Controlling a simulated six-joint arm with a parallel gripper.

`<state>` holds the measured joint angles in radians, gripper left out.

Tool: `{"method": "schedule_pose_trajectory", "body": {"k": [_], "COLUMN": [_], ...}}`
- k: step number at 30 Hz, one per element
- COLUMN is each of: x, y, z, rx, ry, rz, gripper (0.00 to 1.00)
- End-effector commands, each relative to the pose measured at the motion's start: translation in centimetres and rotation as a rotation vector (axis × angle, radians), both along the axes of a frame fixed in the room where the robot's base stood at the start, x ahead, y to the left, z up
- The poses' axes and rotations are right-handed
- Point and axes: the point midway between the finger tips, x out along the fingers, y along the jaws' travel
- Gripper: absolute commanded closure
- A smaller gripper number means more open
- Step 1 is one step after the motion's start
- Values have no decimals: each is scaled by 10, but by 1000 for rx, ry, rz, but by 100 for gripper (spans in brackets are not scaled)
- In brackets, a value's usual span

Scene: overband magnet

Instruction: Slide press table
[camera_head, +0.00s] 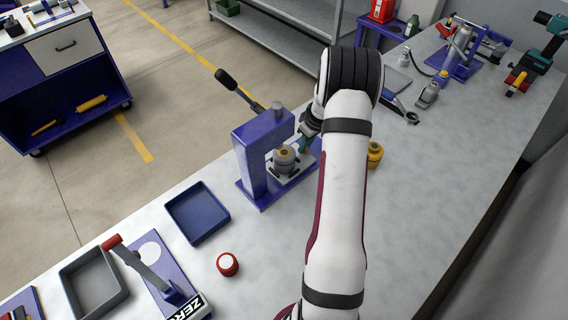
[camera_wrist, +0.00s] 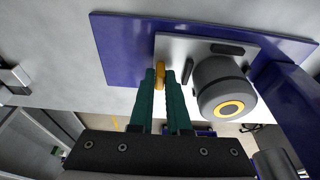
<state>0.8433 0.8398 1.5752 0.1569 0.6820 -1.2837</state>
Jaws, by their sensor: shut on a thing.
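The blue press (camera_head: 250,155) stands on the bench, with its black-handled lever raised to the upper left. Its grey sliding table plate (camera_wrist: 185,48) lies on the blue base (camera_wrist: 125,45). A dark grey cylinder with a yellow ring (camera_wrist: 222,88) sits on the plate; it also shows in the head view (camera_head: 285,161). My gripper (camera_wrist: 161,78) has its green fingers closed on a small yellow knob (camera_wrist: 160,74) at the plate's edge. In the head view my arm hides part of the press's right side, and the knob cannot be made out.
A blue tray (camera_head: 197,213) and a red-and-white round item (camera_head: 227,264) lie left of my arm. A yellow part (camera_head: 375,154) stands just right of it. A lever device (camera_head: 165,280) and grey tray (camera_head: 95,286) are at lower left. Bench right of my arm is mostly clear.

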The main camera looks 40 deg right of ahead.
Motion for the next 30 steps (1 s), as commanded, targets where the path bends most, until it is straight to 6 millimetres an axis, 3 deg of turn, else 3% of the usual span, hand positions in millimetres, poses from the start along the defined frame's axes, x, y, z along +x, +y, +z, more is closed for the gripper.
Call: {"method": "schedule_pose_trajectory", "body": {"k": [30], "x": [0], "y": [-31], "z": [0], "rx": [-1], "ry": [-2], "rz": [-1], "gripper": [100]}}
